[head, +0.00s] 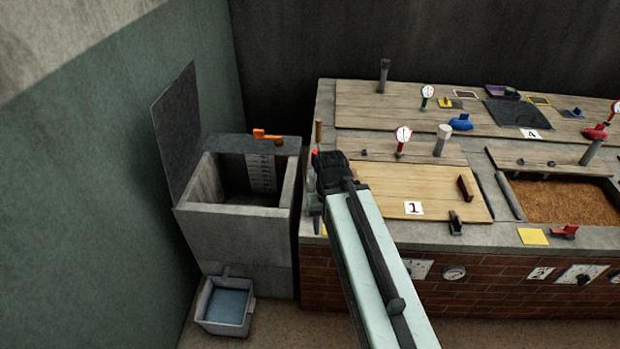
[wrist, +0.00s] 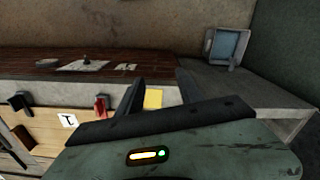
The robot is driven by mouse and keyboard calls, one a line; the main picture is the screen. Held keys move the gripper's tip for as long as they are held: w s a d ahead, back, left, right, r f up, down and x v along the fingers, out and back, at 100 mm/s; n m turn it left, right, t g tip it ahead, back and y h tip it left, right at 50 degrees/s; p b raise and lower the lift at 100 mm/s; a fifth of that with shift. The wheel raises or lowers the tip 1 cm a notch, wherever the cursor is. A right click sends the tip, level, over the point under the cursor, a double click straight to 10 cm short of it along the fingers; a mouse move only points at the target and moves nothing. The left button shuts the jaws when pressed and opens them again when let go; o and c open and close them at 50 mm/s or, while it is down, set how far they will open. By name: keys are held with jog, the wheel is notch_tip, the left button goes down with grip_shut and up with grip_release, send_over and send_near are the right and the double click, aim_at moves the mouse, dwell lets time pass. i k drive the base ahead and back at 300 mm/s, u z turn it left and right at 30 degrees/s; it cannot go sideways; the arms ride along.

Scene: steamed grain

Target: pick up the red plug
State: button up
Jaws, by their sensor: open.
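A small red piece that looks like the red plug (wrist: 101,106) stands on the counter edge in the wrist view, just left of my left finger and beside a yellow square. In the head view my arm hides that spot. My gripper (wrist: 160,86) is open, and no object is held between its fingers. In the head view my gripper (head: 315,198) is over the left end of the counter, beside board 1. Another red piece (head: 565,231) sits farther right by a yellow square (head: 532,236). I cannot tell for certain which one is the plug.
A wooden board marked 1 (head: 390,191) lies right of my arm, with a black clip (head: 455,225) at its front edge. A grain-filled pit (head: 562,200) is beyond. An open concrete bin (head: 236,222) stands left, with a blue-lined basin (head: 226,305) below.

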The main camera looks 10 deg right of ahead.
aim_at(314, 152)
jog(key=z, duration=0.05)
jog(key=k, duration=0.5)
jog(key=u, duration=0.65)
jog(key=i, duration=1.3)
jog(key=u, duration=0.55)
jog(key=k, duration=0.75)
jog(key=u, duration=0.2)
jog(key=i, duration=0.75)
